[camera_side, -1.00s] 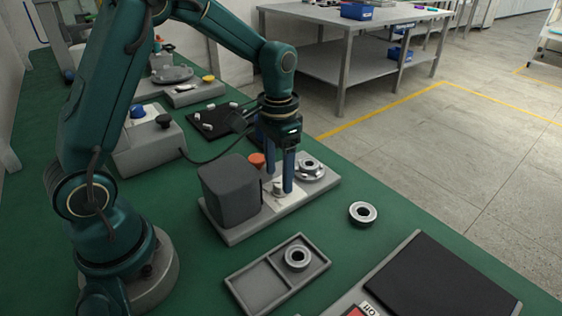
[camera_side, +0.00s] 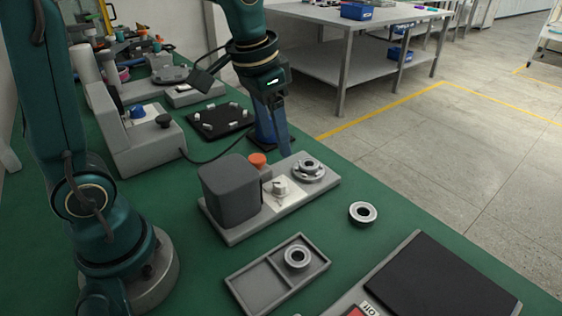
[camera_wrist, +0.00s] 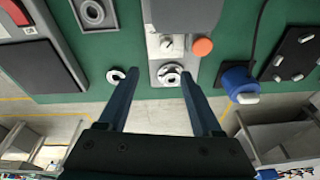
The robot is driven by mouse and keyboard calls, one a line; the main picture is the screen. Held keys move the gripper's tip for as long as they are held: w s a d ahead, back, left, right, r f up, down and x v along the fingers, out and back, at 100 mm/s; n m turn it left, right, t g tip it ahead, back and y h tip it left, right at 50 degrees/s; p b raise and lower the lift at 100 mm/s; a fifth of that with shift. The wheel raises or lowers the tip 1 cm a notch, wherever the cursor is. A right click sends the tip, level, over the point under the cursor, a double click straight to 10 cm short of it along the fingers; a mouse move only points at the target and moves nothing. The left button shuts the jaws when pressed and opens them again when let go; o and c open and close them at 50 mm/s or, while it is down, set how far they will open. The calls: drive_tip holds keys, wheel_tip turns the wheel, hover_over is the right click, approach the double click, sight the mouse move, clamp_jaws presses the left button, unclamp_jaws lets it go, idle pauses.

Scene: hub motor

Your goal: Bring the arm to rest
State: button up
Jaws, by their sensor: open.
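My gripper (camera_side: 277,146) hangs from the raised arm over the far side of the grey fixture in the side view. In the wrist view my gripper (camera_wrist: 158,74) shows two dark blue fingers spread wide with nothing between the tips. The fixture (camera_side: 233,233) carries a dark grey block (camera_side: 228,188), an orange button (camera_side: 257,160), a small switch knob (camera_side: 280,187) and a round metal part (camera_side: 308,169). My gripper appears clear of all of these.
A metal ring (camera_side: 362,213) lies on the green bench. A grey two-part tray (camera_side: 259,289) holds another ring (camera_side: 297,256). A blue cylinder (camera_wrist: 238,80) stands beside the fixture. A black plate with white pegs (camera_side: 220,120) lies behind. Open floor is beyond the bench edge.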

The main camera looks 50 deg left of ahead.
drive_tip(key=s+d+n+t, duration=0.1)
drive_tip(key=s+d+t, duration=0.1)
drive_tip(key=s, duration=0.9)
drive_tip(key=shift+s+r+n+t, duration=0.15)
drive_tip(key=shift+s+n+t, duration=0.15)
drive_tip(key=shift+s+t, duration=0.15)
drive_tip(key=shift+d, duration=0.1)
